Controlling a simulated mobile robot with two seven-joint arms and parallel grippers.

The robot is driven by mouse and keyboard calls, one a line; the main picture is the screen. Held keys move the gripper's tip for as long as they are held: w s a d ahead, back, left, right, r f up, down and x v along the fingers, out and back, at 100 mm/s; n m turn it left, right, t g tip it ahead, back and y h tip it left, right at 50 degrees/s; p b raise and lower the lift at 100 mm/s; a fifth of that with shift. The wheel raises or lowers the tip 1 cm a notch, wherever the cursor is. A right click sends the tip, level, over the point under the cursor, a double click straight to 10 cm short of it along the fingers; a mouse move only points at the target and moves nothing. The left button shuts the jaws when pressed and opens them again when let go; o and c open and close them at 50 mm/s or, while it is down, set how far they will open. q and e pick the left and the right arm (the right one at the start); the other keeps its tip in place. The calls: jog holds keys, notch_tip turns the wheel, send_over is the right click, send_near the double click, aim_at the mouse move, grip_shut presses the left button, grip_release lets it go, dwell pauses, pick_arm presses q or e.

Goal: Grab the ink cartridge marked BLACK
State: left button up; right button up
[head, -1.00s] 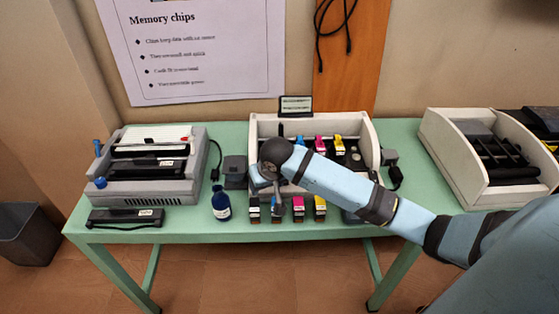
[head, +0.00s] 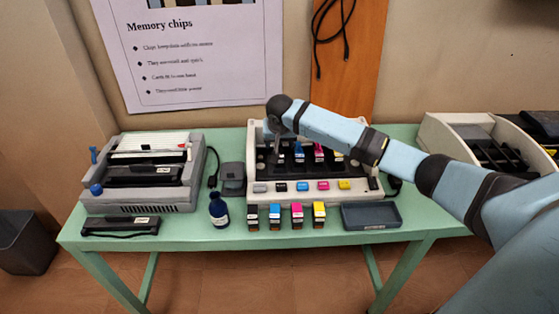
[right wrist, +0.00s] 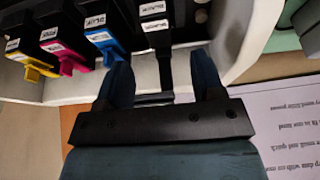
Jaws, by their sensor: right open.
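My right gripper (right wrist: 163,88) is open in the right wrist view, its two blue fingers apart. Between them is the narrow dark tab of a black ink cartridge (right wrist: 153,30) with a white label I cannot read clearly. Left of it stand a blue cartridge (right wrist: 97,27), a magenta one (right wrist: 62,38) and a yellow one (right wrist: 22,47). In the head view, my right gripper (head: 274,142) is at the left of the printer's open bay, partly hidden by my wrist. Another black-topped cartridge (head: 252,217) stands on the table in front. My left gripper is out of view.
The white printer (head: 253,190) stands mid-table. In front are cyan (head: 274,217), magenta (head: 297,214) and yellow (head: 319,213) cartridges, an ink bottle (head: 219,209) and a grey tray (head: 371,216). A grey machine (head: 143,197) is at left. My arm crosses the printer's right side.

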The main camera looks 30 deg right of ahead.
jog(key=shift+s+x, duration=0.15)
jog(key=shift+x, duration=1.2)
jog(key=shift+s+x, duration=0.15)
jog(key=shift+x, duration=1.2)
jog(key=shift+a+f, duration=0.1)
jog(key=shift+a, duration=0.05)
jog(key=c, duration=1)
